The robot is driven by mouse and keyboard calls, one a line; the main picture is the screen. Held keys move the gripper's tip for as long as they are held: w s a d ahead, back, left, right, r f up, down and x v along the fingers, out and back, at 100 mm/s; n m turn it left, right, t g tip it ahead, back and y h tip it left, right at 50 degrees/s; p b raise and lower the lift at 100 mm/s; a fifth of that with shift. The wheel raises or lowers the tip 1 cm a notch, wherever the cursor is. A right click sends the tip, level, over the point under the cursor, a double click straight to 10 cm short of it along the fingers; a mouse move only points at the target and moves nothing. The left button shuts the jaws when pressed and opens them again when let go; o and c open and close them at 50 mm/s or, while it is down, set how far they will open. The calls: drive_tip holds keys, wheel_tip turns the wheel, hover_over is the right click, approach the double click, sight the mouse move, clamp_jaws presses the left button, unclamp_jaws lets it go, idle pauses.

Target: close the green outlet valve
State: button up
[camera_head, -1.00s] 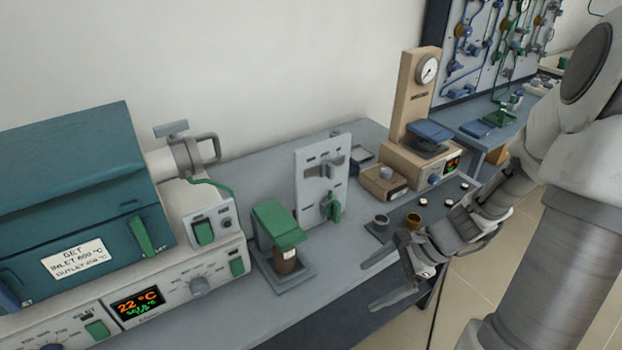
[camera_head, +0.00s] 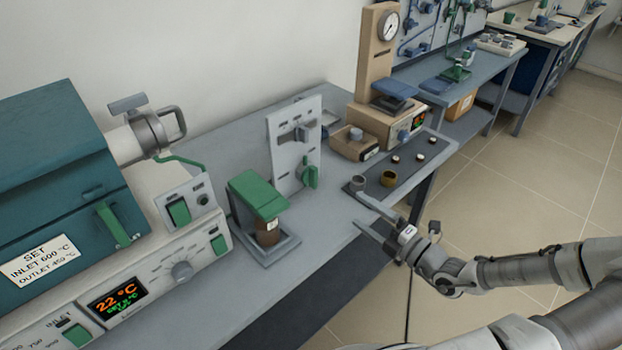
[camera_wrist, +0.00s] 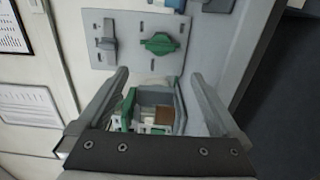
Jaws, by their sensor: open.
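A green valve handle (camera_head: 310,175) sits low on the right part of an upright white panel (camera_head: 283,165) on the bench. A grey lever (camera_head: 300,132) is above it. In the wrist view the green handle (camera_wrist: 160,43) lies across the panel (camera_wrist: 130,62), beyond the fingertips, with the grey lever (camera_wrist: 106,42) to its left. My gripper (camera_head: 360,211) is open and empty near the bench's front edge, right of and in front of the panel. It also shows in the wrist view (camera_wrist: 158,73), with its fingers apart and not touching the handle.
A green-topped stand (camera_head: 257,196) with a brown jar is left of the panel. A teal furnace (camera_head: 55,190) stands at the left. A dark tray (camera_head: 405,178) with small cups is near my gripper. A tan gauge stand (camera_head: 374,55) is behind. Floor is free at right.

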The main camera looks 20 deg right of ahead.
sight(316, 179)
drive_tip(key=b+x, duration=0.3)
drive_tip(key=x, duration=1.4)
drive_tip(key=c, duration=1.1)
drive_tip(key=shift+r, duration=0.15)
drive_tip(key=shift+c, duration=0.2)
